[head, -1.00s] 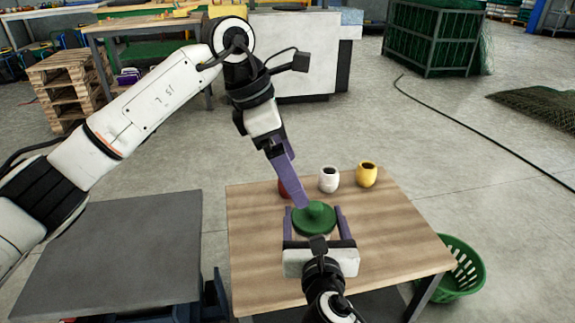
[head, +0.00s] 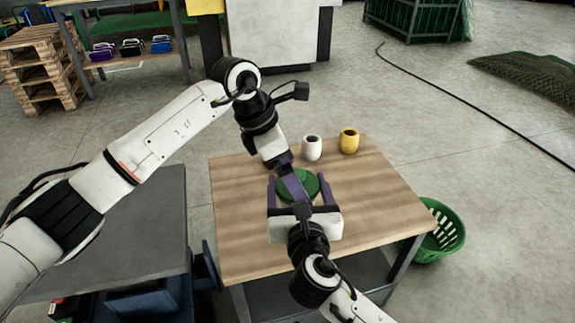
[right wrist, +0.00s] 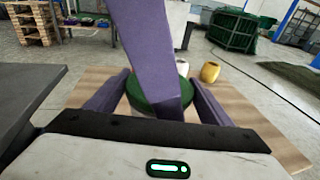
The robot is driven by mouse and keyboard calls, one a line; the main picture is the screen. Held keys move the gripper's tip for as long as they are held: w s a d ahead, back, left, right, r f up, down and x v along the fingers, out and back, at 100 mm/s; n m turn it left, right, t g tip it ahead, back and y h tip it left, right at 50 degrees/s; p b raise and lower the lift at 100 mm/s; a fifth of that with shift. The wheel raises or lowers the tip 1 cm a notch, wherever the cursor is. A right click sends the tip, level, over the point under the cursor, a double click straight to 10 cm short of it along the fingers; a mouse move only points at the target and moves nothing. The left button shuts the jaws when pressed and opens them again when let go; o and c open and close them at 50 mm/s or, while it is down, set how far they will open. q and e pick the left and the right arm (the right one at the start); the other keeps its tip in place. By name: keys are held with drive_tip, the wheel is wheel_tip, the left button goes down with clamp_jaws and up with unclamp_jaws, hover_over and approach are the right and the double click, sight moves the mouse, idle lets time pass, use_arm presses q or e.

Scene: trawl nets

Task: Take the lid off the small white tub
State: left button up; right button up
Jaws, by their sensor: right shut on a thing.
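A green round lid (head: 312,184) sits on the wooden table between the two purple fingers of my right gripper (head: 299,191). The tub under the lid is hidden from above. My right gripper is shut on it from the near side, one finger at each side; the lid also shows in the right wrist view (right wrist: 133,92). My left gripper (head: 297,188) reaches down from the far left, its purple fingers over the lid's middle and hiding its knob. They are seen edge-on, so I cannot tell their opening or whether they touch the lid.
A white cup (head: 312,149) and a yellow cup (head: 349,141) stand at the back of the wooden table (head: 385,205). A green basket (head: 446,232) is on the floor at the right. A grey table (head: 150,225) stands at the left. The wooden table's right side is clear.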

use_arm(q)
drive_tip(key=shift+c, duration=0.4)
drive_tip(key=c, duration=1.2)
drive_tip(key=shift+r, duration=0.1)
